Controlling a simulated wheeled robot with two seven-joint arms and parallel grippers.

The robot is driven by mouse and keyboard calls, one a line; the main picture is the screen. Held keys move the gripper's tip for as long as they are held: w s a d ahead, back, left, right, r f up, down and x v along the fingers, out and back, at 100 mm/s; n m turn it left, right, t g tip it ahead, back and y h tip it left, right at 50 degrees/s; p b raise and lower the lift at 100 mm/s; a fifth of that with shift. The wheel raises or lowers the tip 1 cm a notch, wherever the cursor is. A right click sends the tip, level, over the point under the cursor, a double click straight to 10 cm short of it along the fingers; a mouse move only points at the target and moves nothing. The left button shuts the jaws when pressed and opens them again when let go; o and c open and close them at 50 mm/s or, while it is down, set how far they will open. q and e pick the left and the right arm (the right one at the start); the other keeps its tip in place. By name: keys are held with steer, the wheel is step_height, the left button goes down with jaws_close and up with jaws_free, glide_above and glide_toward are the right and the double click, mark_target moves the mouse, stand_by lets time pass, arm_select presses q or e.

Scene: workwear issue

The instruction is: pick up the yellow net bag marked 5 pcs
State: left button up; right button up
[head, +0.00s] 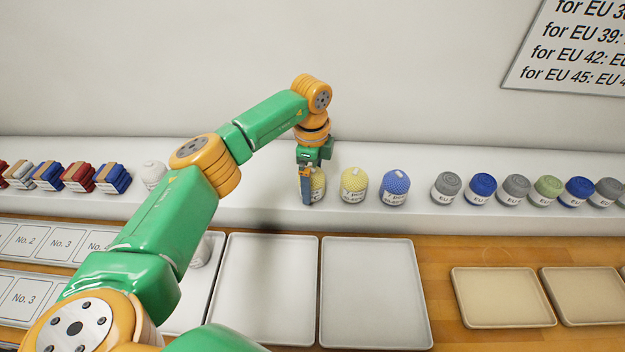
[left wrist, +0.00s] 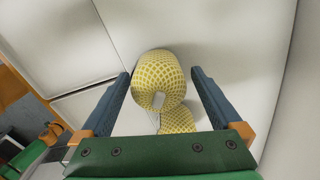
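My left gripper (head: 307,192) points down at the white shelf, at the leftmost of two yellow net bags (head: 319,183), which it partly hides. Another yellow net bag (head: 354,185) stands just to the right; print on its label is too small to read surely. In the left wrist view, one yellow net bag (left wrist: 158,76) lies between the tips of my open left gripper (left wrist: 160,75), with gaps on both sides. A second yellow one (left wrist: 178,119) shows below it, partly hidden by the gripper body. My right gripper is not in view.
A blue net bag (head: 395,188) stands right of the yellow ones, then several grey, blue and green rolls (head: 483,187). A white roll (head: 153,174) and folded bundles (head: 80,176) are at left. Two empty grey trays (head: 372,338) and tan trays (head: 502,323) lie in front.

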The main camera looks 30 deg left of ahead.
arm_select(q)
steer(key=shift+s+r, duration=0.15)
steer(key=shift+s, duration=0.1)
steer(key=c, duration=1.1)
steer(key=shift+w, duration=0.15)
steer(key=shift+c, duration=0.5)
